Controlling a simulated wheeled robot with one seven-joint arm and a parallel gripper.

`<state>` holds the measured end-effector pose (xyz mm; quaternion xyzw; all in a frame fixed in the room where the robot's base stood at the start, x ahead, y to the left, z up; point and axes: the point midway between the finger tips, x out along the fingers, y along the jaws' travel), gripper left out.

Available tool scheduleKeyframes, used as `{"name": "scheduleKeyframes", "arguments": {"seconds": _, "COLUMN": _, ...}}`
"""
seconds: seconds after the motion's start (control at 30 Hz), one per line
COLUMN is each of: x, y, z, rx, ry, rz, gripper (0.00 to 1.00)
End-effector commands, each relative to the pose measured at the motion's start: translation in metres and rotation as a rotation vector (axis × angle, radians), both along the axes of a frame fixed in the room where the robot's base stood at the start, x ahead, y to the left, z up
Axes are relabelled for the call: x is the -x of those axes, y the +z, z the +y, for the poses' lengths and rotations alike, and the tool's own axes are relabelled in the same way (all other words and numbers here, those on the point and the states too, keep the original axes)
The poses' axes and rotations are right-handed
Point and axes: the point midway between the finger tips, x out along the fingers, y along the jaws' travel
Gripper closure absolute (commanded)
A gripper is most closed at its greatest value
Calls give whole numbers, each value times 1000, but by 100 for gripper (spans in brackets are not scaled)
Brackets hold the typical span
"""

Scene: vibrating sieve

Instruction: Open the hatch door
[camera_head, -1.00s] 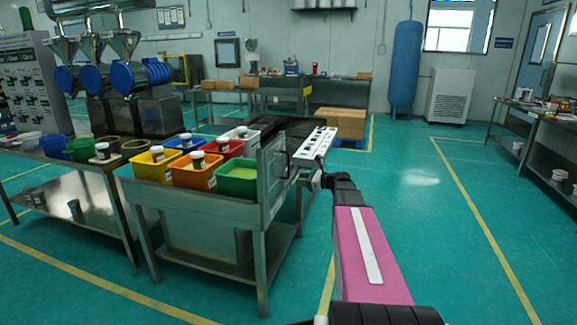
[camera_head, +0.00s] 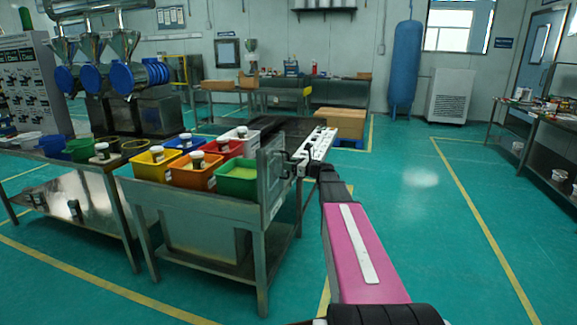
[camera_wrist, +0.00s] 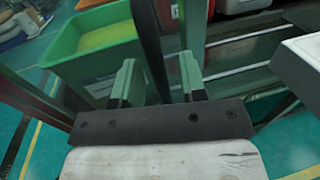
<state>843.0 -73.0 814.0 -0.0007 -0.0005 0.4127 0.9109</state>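The hatch door (camera_head: 272,182) is an upright grey metal-framed panel at the right end of the bin table. It looks closed in the head view. Its dark handle shows in the wrist view as a dark upright bar (camera_wrist: 149,40) running between my fingers. My gripper (camera_wrist: 158,72) is open, one finger on each side of the bar, with visible gaps. In the head view my gripper (camera_head: 292,160) is small, beside the door's right face, and partly hidden by my white wrist. I cannot tell whether either finger touches the bar.
A metal table (camera_head: 200,205) carries several coloured bins; the green bin (camera_head: 238,178) stands just behind the door and shows in the wrist view (camera_wrist: 95,50). A dark surface with cardboard boxes (camera_head: 340,118) lies beyond. The floor to the right is clear.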

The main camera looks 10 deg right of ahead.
Motion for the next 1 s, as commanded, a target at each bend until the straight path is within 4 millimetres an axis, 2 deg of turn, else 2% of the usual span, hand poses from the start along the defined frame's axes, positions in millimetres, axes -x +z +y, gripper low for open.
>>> {"name": "scheduleKeyframes", "arguments": {"seconds": 0.37, "x": -5, "y": 0, "z": 6, "rx": 0, "ry": 0, "rz": 0, "gripper": 61}}
{"name": "scheduleKeyframes", "arguments": {"seconds": 0.4, "x": -5, "y": 0, "z": 6, "rx": 0, "ry": 0, "rz": 0, "gripper": 65}}
{"name": "scheduleKeyframes", "arguments": {"seconds": 0.47, "x": -5, "y": 0, "z": 6, "rx": 0, "ry": 0, "rz": 0, "gripper": 84}}
{"name": "scheduleKeyframes", "arguments": {"seconds": 0.5, "x": -5, "y": 0, "z": 6, "rx": 0, "ry": 0, "rz": 0, "gripper": 97}}
{"name": "scheduleKeyframes", "arguments": {"seconds": 0.53, "x": -5, "y": 0, "z": 6, "rx": 0, "ry": 0, "rz": 0, "gripper": 100}}
{"name": "scheduleKeyframes", "arguments": {"seconds": 0.83, "x": -1, "y": 0, "z": 3, "rx": 0, "ry": -18, "rz": 0, "gripper": 100}}
{"name": "scheduleKeyframes", "arguments": {"seconds": 1.0, "x": 10, "y": 0, "z": -5, "rx": 0, "ry": -79, "rz": 0, "gripper": 100}}
